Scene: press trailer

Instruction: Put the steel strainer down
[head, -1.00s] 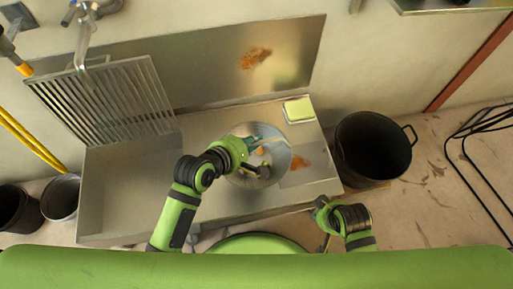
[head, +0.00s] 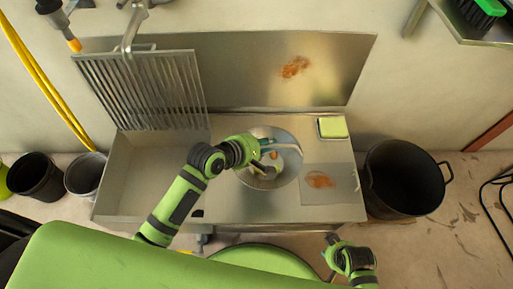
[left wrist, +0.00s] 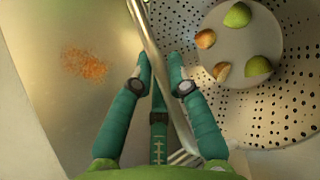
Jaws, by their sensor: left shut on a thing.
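The steel strainer (head: 287,172) is over the flat counter to the right of the sink basin in the head view. In the left wrist view, the strainer (left wrist: 275,112) is a perforated bowl with several green and brown food pieces inside. My left gripper (head: 262,147) is shut on the strainer at its left side. In the left wrist view, a metal bar of the strainer passes by the fingers (left wrist: 165,85). I cannot tell whether the strainer touches the counter. My right gripper (head: 333,240) is in front of the counter at the lower right, too small to read its jaws.
A green-yellow sponge (head: 332,127) lies on the counter behind the strainer to the right. A brown stain (head: 319,180) marks the counter's right part. A black bucket (head: 400,180) stands right of the counter.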

